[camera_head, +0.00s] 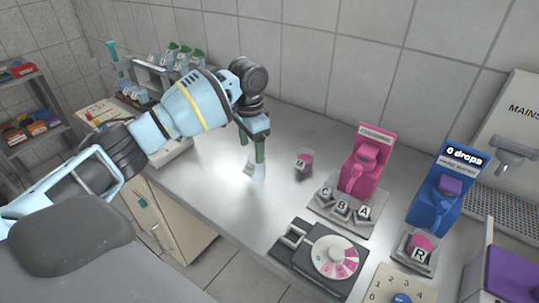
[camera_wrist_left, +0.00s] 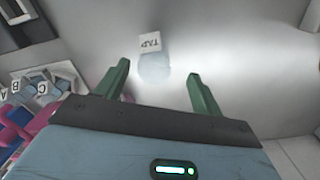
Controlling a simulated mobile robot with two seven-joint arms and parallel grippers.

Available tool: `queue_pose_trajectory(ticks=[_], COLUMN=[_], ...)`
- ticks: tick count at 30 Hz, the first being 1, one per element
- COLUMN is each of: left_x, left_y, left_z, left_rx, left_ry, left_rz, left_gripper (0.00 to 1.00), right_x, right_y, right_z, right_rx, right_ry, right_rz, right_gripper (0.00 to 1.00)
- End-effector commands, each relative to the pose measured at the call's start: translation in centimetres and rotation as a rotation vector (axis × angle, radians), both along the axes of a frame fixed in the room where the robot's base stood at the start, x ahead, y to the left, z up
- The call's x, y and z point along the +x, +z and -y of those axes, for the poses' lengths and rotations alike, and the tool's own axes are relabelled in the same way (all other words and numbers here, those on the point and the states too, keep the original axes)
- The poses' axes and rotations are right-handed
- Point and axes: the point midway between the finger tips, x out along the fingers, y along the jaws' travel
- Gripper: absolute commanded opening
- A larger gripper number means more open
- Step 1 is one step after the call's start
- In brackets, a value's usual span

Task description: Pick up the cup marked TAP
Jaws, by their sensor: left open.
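The cup marked TAP (camera_head: 258,174) stands on the grey counter, pale and translucent, with a white TAP label on its side. In the left wrist view the cup (camera_wrist_left: 154,68) lies between and beyond the fingertips, with its label at the far side. My left gripper (camera_head: 252,154) is open above the cup, its green fingers pointing down. The fingers (camera_wrist_left: 158,72) look apart from the cup in the wrist view. In the head view one finger partly overlaps the cup's top, so the exact gap is unclear. My right gripper is not in view.
A small cup marked M with pink contents (camera_head: 304,160) stands right of the TAP cup. A pink dispenser (camera_head: 366,160) with cups C, B and A, a blue dispenser (camera_head: 442,195) with cup R, and a dial device (camera_head: 333,256) stand further right. The counter around the TAP cup is clear.

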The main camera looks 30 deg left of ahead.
Motion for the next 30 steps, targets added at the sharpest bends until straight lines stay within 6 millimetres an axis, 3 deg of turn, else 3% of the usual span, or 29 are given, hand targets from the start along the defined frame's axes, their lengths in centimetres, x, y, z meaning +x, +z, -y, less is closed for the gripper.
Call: queue_pose_trajectory(ticks=[7, 11, 15, 21, 30], left_x=[0.0, 0.0, 0.0, 0.0, 0.2], left_y=[-0.1, -1.1, -2.5, -3.0, -6.9], left_z=[-0.1, 0.0, 0.0, 0.1, 0.6], left_rx=[0.0, 0.001, 0.001, 0.001, 0.001], left_ry=[0.001, 0.001, 0.001, 0.001, 0.002], left_rz=[-0.001, -0.003, -0.002, 0.0, -0.003], left_gripper=[0.67, 0.67, 0.67, 0.67, 0.67], right_x=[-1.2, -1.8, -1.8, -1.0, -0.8], right_y=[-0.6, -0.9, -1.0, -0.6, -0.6], right_z=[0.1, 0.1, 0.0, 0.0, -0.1], right_rx=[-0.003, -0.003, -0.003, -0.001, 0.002], right_ry=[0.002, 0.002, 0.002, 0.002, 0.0], right_rz=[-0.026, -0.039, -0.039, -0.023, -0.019], right_gripper=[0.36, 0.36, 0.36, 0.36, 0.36])
